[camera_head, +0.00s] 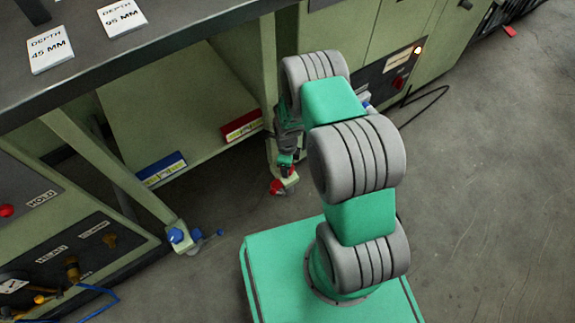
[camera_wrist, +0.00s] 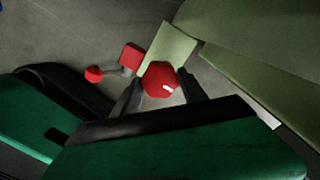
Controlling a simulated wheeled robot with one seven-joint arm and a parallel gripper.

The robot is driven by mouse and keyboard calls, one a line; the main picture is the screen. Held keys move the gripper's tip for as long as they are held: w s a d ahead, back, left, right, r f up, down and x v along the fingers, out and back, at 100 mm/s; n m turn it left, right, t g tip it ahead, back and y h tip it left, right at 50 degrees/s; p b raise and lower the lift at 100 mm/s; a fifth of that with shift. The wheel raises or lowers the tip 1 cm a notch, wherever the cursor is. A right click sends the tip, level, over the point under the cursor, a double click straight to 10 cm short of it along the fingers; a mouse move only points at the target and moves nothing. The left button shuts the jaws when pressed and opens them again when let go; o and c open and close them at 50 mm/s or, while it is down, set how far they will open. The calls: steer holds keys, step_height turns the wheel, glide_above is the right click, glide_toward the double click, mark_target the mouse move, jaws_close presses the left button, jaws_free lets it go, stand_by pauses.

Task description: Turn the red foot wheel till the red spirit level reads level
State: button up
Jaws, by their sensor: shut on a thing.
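The red foot wheel (camera_head: 276,187) is at the foot of the bench's right leg, low near the floor. In the wrist view the red wheel (camera_wrist: 160,80) with a white mark sits between my fingertips. My gripper (camera_wrist: 160,92) is shut on it; in the head view my gripper (camera_head: 286,160) reaches down at the leg, partly hidden by my arm. The red spirit level (camera_head: 242,126) sits on the lower shelf's edge near that leg. Its bubble is too small to read. A red block (camera_wrist: 132,57) and a red knob (camera_wrist: 94,74) are beside the wheel.
A blue level (camera_head: 162,168) sits further left on the shelf. A blue foot wheel (camera_head: 176,235) is at the left leg. Control panels stand at lower left and behind my arm. A black cable (camera_head: 425,105) lies on the right floor, otherwise mostly clear.

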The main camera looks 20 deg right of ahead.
steer(key=shift+w, duration=0.15)
steer(key=o, duration=1.4)
steer(key=shift+c, duration=0.2)
step_height(320, 180, up, 8)
steer(key=p, duration=0.3)
steer(key=shift+f, duration=0.1)
